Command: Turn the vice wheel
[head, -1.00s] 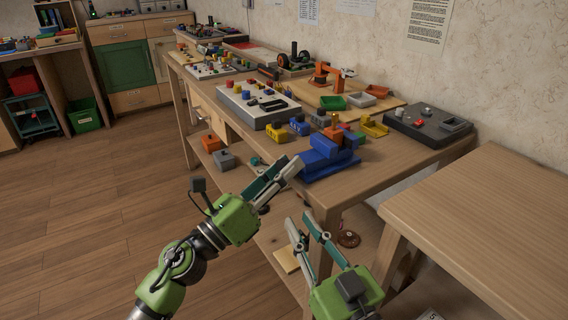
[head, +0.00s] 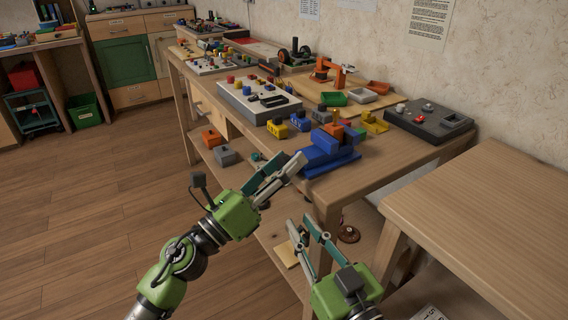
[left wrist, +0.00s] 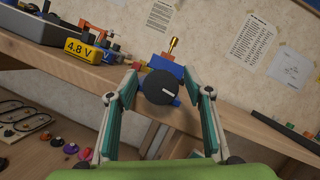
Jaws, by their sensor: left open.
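The blue vice (head: 328,158) stands at the table's near edge. Its round dark wheel (left wrist: 158,88), with a white mark on the face, shows in the left wrist view in front of the blue body (left wrist: 166,66). In the head view I cannot make the wheel out. My left gripper (head: 280,164) is open at the vice's left side. In the left wrist view its fingers (left wrist: 160,80) stand on both sides of the wheel, with gaps visible. My right gripper (head: 299,220) is open and empty, lower down in front of the table.
A grey panel box (head: 258,106) and a dark control box (head: 430,120) stand on the table (head: 400,160). A bare wooden surface (head: 490,215) is at right.

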